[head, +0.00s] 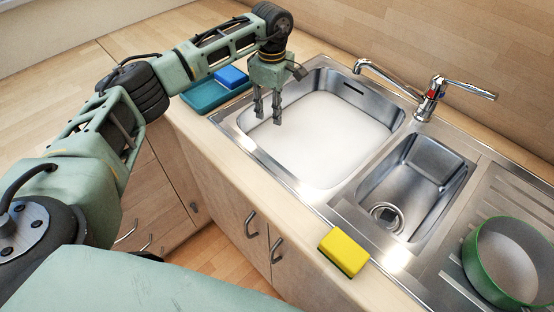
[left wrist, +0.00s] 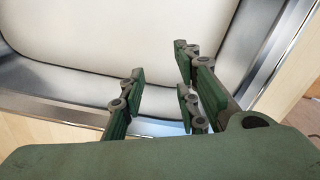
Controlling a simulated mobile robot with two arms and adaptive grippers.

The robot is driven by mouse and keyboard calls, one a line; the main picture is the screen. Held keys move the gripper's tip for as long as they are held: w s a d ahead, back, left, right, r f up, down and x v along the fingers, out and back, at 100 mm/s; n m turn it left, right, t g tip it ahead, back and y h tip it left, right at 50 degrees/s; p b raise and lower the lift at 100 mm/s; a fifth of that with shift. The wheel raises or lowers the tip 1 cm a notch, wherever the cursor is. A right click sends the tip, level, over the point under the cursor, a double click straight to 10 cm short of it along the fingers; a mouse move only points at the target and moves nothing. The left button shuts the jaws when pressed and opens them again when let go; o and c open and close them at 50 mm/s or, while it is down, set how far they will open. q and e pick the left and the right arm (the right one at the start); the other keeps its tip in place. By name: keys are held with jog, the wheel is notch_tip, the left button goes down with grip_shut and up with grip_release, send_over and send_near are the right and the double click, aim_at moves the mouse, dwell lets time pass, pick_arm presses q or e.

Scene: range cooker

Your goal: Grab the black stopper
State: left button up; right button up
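I cannot make out a black stopper for certain in either view. The large sink basin (head: 330,135) holds a whitish, opaque fill that hides its bottom; the pale fill (left wrist: 130,35) also shows in the left wrist view. The small basin has a round metal drain (head: 387,217) with a dark centre; I cannot tell if a stopper sits in it. My left gripper (head: 268,112) points down over the left end of the large basin. In the left wrist view its fingers (left wrist: 159,72) are apart with nothing between them. My right gripper is not in view.
A yellow sponge (head: 343,252) lies on the front counter edge. A blue sponge (head: 231,77) sits on a teal tray (head: 205,96) left of the sink. The tap (head: 432,95) stands behind the basins. A green pot (head: 505,260) stands on the drainboard at right.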

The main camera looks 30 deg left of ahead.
pick_arm(q)
jog(key=b, duration=0.5)
send_over(274, 145)
jog(key=f, duration=0.7)
jog(key=shift+w+a+f, duration=0.15)
jog(key=shift+w+f, duration=0.05)
jog(key=shift+f, duration=0.05)
jog(key=shift+s+f+p, duration=0.15)
jog(key=shift+f+p, duration=0.5)
jog(key=shift+f, duration=3.3)
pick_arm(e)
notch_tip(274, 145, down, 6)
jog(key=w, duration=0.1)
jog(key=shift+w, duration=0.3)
pick_arm(q)
jog(key=shift+c, duration=0.2)
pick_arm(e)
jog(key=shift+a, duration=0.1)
pick_arm(q)
grip_shut()
